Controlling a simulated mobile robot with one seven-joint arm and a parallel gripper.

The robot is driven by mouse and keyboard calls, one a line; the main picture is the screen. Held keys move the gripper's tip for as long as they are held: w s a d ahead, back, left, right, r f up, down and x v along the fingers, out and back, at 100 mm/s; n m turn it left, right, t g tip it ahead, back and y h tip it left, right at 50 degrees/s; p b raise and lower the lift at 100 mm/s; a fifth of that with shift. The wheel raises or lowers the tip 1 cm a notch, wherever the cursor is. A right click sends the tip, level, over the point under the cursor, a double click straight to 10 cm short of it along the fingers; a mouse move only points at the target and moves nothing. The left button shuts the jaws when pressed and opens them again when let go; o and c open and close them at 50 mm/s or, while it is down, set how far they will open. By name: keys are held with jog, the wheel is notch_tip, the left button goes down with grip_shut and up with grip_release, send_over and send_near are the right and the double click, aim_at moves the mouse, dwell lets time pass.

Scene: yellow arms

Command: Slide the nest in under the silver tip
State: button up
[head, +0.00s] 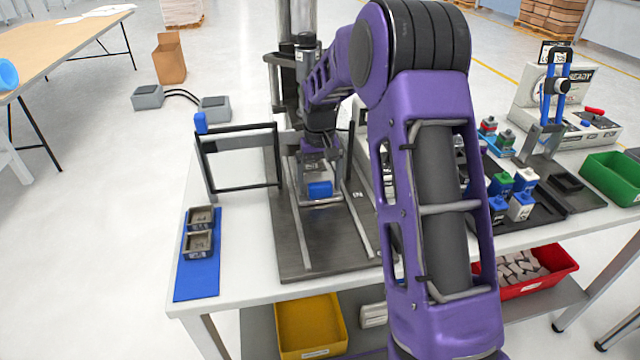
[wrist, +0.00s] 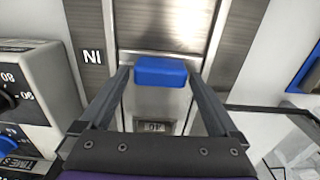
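A blue block-like handle (head: 320,189) sits low between two metal rails on the dark base plate (head: 300,262). In the wrist view the blue handle (wrist: 161,71) lies between my fingertips, at the front of a pale metal piece that seems to be the nest. My gripper (head: 321,165) points down over it; its fingers (wrist: 161,74) are spread either side of the handle, with what looks like a narrow gap at each side. I cannot make out the silver tip; my arm hides part of the station.
A black frame (head: 238,187) with a blue knob stands left of the rails. A blue mat (head: 196,283) holds two grey square cups. Right of my arm are blue, green and white blocks (head: 522,206) and a green bin (head: 612,176). A grey dial box (wrist: 35,95) is close left in the wrist view.

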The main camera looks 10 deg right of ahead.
jog(key=shift+s, duration=0.1)
notch_tip(320, 180, up, 17)
jog(key=p, duration=0.2)
jog(key=shift+r, duration=0.2)
dwell(0.4)
